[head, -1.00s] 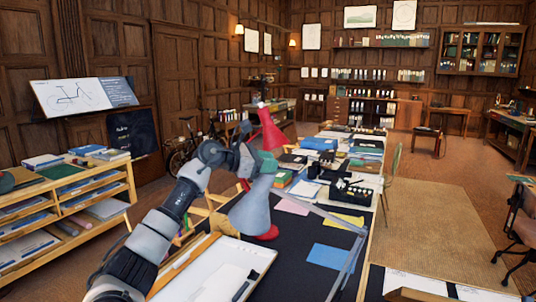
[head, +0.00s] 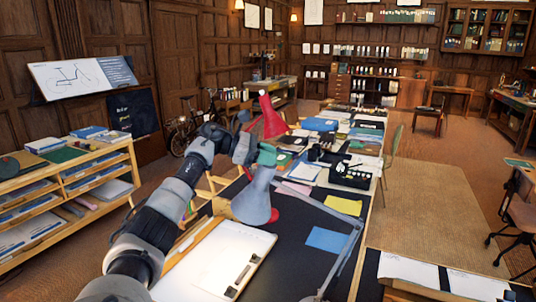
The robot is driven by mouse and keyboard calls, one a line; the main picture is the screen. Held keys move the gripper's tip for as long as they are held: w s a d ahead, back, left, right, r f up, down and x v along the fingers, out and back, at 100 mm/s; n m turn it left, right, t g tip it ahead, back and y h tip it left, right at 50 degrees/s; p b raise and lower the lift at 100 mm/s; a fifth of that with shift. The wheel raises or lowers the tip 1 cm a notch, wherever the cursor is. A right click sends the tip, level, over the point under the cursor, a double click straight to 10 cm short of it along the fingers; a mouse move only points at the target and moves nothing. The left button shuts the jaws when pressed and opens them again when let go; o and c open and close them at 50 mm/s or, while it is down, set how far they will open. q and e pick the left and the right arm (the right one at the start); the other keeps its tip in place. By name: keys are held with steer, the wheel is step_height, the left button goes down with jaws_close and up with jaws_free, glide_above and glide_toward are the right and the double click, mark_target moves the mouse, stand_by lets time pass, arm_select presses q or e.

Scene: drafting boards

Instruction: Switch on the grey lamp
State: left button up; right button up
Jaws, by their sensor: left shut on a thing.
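The grey lamp's conical shade (head: 254,202) hangs over the dark desk top, and its thin jointed arm (head: 345,252) runs down at the right. I see no glow from it, but its opening faces down, out of sight. My left gripper (head: 258,156) comes in from the left and is shut at the narrow top of the shade. A small green part shows there; I cannot tell whether it belongs to the lamp. The fingertips are too small to make out clearly. My right gripper is not in view.
A red lamp (head: 269,120) stands just behind the grey shade. A clipboard (head: 218,262) lies in front of it. Blue (head: 327,239) and yellow (head: 343,205) sheets and a black tray (head: 350,176) lie to the right. A paper-filled shelf (head: 98,175) stands at the left.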

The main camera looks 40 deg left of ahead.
arm_select(q)
steer(key=o, duration=0.9)
steer(key=shift+d, duration=0.1)
steer(key=shift+s+a+b, duration=0.3)
steer(key=shift+a, duration=0.1)
steer(key=b+v, duration=0.2)
steer(key=v, duration=0.8)
steer(key=shift+d+b, duration=0.1)
steer(key=shift+b, duration=0.3)
